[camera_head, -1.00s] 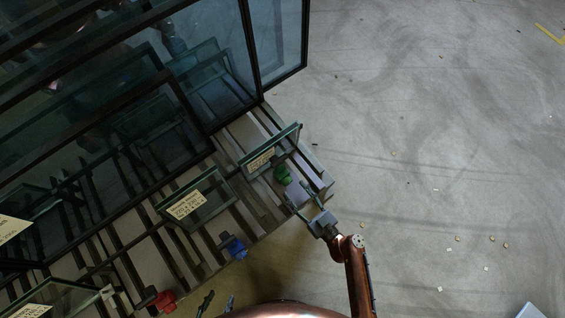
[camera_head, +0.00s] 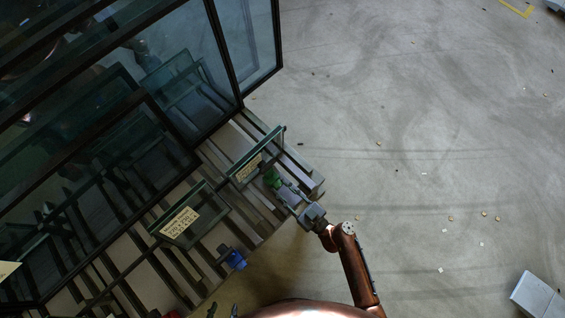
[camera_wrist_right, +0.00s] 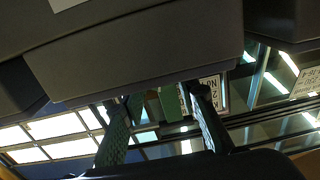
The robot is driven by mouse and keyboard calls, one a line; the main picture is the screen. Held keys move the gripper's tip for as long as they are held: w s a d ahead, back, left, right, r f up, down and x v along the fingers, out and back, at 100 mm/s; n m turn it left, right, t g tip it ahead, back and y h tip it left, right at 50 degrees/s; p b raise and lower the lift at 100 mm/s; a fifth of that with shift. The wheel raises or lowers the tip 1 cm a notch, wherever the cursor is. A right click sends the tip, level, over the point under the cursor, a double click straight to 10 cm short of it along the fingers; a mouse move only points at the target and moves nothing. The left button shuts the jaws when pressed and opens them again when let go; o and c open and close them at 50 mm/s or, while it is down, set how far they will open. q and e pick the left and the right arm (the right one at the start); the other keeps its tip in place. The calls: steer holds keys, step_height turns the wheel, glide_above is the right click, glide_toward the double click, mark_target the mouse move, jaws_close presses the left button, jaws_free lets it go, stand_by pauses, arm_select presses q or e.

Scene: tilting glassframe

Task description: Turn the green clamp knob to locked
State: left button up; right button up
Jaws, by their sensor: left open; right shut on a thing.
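The green clamp knob (camera_head: 271,179) sits at the edge of the slatted rack, beside a small labelled glass pane (camera_head: 246,168). My right gripper (camera_head: 281,189) is at the knob, its fingers shut on it. In the right wrist view the green knob (camera_wrist_right: 171,103) shows between the two fingers (camera_wrist_right: 163,118), partly hidden. Whether it stands at locked cannot be told. My left gripper (camera_head: 222,310) is open and empty at the bottom edge, with only its fingertips showing.
A blue knob (camera_head: 236,259) and a sliver of a red one (camera_head: 172,314) lie along the same rack edge. Another labelled pane (camera_head: 187,214) stands between slats. Large dark-framed glass (camera_head: 110,150) fills the upper left.

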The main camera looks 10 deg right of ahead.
steer(key=c, duration=0.4)
steer(key=shift+m, duration=0.7)
steer(key=o, duration=1.2)
steer(key=shift+c, duration=0.2)
step_height(320, 180, up, 10)
